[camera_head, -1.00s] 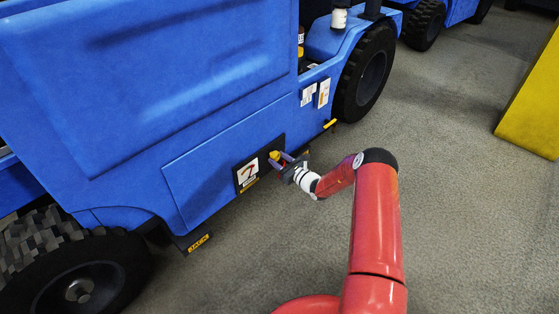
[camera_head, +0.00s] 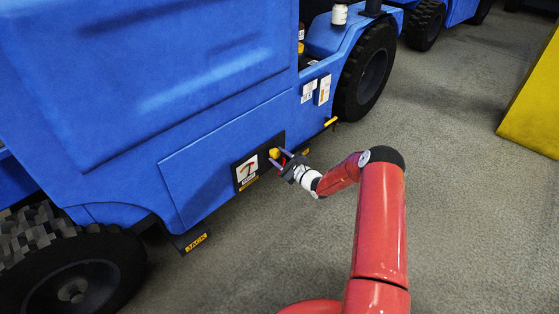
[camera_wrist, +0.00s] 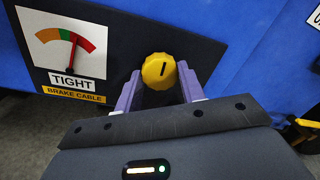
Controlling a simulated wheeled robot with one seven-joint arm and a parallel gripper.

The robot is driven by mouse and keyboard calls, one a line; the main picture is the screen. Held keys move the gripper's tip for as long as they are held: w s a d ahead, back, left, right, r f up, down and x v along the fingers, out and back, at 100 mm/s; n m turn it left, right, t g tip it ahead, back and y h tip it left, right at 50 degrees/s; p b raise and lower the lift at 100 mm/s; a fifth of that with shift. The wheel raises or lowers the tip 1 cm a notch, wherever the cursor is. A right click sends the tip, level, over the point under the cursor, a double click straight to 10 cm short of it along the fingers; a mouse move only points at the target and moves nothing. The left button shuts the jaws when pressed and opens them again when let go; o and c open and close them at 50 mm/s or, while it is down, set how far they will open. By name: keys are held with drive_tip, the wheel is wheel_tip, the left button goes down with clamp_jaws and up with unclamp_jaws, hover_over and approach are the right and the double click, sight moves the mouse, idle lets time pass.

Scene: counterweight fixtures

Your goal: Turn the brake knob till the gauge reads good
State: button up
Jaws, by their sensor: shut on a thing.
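The yellow brake knob (camera_wrist: 160,70) sits on a black panel of the blue vehicle, its dark pointer mark near upright with a slight right lean. My gripper (camera_wrist: 159,82) is shut on the knob, one purple finger at each side. The knob also shows in the head view (camera_head: 274,153), between the fingers of my gripper (camera_head: 278,157). The gauge (camera_wrist: 66,48) stands left of the knob, with an orange, green and red arc.
The blue vehicle (camera_head: 130,80) fills the left, with black tyres and a JACK label (camera_head: 196,242) low down. A yellow block (camera_head: 535,100) stands far right. The grey floor between is clear.

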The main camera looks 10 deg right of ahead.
drive_tip(key=shift+n, duration=0.6)
drive_tip(key=shift+b, duration=0.3)
drive_tip(key=o, duration=1)
drive_tip(key=v, duration=0.8)
drive_tip(key=shift+p, duration=0.35)
drive_tip(key=shift+a, duration=0.1)
